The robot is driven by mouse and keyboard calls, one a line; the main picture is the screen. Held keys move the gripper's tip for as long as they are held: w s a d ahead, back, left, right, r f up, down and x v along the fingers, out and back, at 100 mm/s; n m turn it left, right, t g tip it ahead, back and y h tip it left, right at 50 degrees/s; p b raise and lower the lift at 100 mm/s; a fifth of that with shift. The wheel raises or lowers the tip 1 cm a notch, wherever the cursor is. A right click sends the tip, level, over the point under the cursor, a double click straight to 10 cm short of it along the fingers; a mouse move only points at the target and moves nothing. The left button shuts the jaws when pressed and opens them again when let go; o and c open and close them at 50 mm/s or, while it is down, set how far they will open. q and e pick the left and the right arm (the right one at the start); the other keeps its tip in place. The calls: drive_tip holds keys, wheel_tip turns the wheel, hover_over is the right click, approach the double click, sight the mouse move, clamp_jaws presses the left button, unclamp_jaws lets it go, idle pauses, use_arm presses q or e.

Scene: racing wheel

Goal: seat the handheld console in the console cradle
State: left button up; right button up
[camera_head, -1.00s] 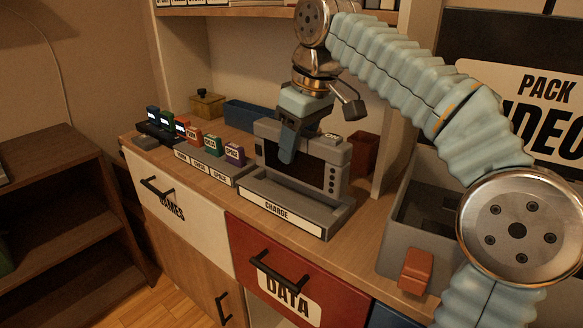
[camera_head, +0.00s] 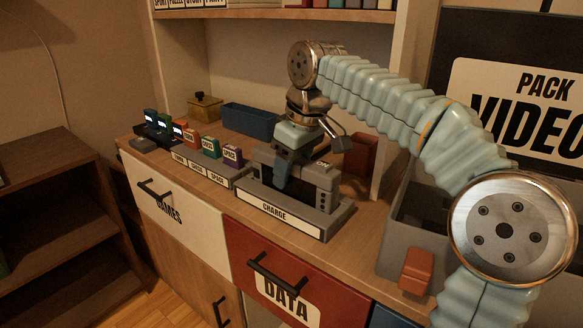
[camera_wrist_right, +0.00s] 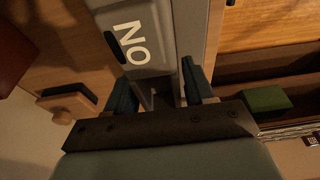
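The handheld console (camera_head: 323,178) is a grey block with a dark screen. In the head view it stands upright in the grey console cradle (camera_head: 277,211), its lower part hidden behind the front wall labelled CHARGE. My right gripper (camera_head: 283,175) comes down from above with one finger in front of the screen; the other finger is hidden behind the console. The right wrist view shows its two fingers (camera_wrist_right: 158,92) on either side of a grey body marked NO, apparently the console's top. The gripper appears shut on the console. My left gripper is not in view.
Small coloured cartridges (camera_head: 207,145) stand in holders left of the cradle. A blue bin (camera_head: 249,121) and a brown box (camera_head: 361,155) stand behind. A grey bin (camera_head: 394,256) is at the right. Counter between cradle and grey bin is clear.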

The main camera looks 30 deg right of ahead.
drive_tip(key=shift+o, duration=1.1)
drive_tip(key=shift+r, duration=0.25)
drive_tip(key=p+v, duration=0.2)
drive_tip(key=v, duration=1)
drive_tip(key=shift+f, duration=0.1)
